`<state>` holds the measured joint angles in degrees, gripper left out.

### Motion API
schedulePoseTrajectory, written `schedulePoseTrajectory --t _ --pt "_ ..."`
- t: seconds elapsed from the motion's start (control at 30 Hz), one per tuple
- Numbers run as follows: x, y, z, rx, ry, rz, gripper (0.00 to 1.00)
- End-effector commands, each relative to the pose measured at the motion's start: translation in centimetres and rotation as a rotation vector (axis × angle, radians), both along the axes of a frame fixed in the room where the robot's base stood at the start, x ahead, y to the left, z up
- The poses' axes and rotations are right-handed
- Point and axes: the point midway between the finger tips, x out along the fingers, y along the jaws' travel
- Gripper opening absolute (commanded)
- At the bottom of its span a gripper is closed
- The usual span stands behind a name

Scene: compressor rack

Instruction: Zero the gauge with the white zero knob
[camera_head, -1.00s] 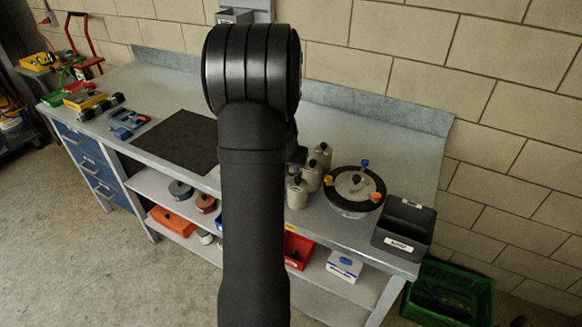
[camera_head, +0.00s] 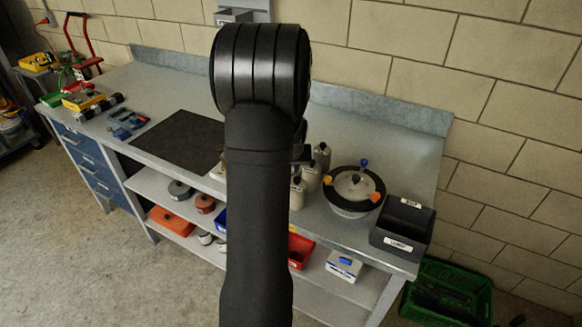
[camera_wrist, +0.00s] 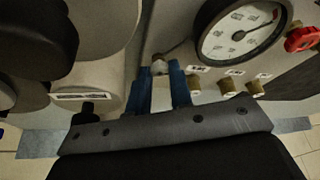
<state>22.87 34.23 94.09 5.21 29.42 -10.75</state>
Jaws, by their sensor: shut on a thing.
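In the wrist view my gripper (camera_wrist: 160,76) has its two blue fingers on either side of the small white zero knob (camera_wrist: 159,67). The fingers are closed on the knob, at the lower left of the gauge. The round gauge (camera_wrist: 238,32) has a white face, a metal rim and dark marks. Its dark needle lies toward the right side of the dial; the exact reading is too small to tell.
Several brass knobs (camera_wrist: 227,88) with small labels sit right of the fingers, and a red handle (camera_wrist: 303,38) is right of the gauge. In the head view, grey bottles (camera_head: 321,156), a round pot (camera_head: 352,208) and a dark bin (camera_head: 403,224) stand on the bench's right part.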

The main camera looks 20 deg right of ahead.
Motion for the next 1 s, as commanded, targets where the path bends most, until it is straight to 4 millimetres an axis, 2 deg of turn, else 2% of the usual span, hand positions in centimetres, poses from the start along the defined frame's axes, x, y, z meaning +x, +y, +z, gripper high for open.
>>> schedulePoseTrajectory --t 0.2,0.23,0.27,0.67,0.77,1.0 --pt "0.0 0.0 0.0 0.001 0.002 -0.001 0.00" --pt "0.0 0.0 0.0 0.001 0.002 -0.001 0.23" --pt "0.0 0.0 0.0 0.001 0.002 -0.001 0.29" --pt "-0.2 0.0 0.6 -0.001 -0.001 -0.001 0.29" --pt "-0.6 0.2 1.7 -0.001 -0.003 -0.002 0.29" --pt "-2.3 0.6 5.9 -0.001 -0.004 -0.002 0.29"
